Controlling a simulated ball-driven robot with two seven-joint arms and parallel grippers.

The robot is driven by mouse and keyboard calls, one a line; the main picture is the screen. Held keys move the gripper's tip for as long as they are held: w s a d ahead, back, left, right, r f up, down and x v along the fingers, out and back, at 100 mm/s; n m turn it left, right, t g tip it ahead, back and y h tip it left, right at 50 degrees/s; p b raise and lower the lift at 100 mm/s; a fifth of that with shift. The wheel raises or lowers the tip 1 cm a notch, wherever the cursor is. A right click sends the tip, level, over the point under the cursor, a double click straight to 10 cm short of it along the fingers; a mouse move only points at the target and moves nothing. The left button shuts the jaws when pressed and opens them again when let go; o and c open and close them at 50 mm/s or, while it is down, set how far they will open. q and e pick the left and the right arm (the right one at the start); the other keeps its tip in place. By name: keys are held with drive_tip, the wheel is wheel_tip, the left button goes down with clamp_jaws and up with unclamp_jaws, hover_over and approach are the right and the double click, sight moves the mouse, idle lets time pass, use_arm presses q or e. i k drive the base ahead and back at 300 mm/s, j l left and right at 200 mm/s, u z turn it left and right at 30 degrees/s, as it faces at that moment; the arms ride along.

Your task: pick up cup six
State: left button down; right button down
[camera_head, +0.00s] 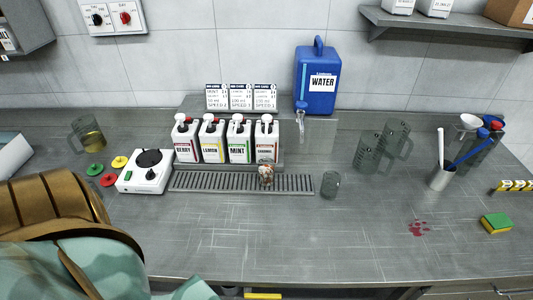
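No cup shows a readable number, so I cannot tell which is cup six. A small clear glass cup (330,184) stands upright on the counter, just right of the drip grate. A small cup-like item with brownish contents or pattern (265,173) stands on the grate in front of the rightmost white jug. Two clear glass jugs with handles, a front one (369,153) and a back one (398,139), stand right of centre. Another handled glass jug (88,134) holds amber liquid at the left. Neither gripper is in view.
White jugs (212,139), a blue water container (316,80), and a white stirrer device (145,171) stand along the back. A utensil holder (440,176), yellow-green sponge (496,223) and red stain (418,229) lie right. The front middle counter is clear.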

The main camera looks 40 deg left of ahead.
sight(265, 165)
drive_tip(key=u, duration=1.35)
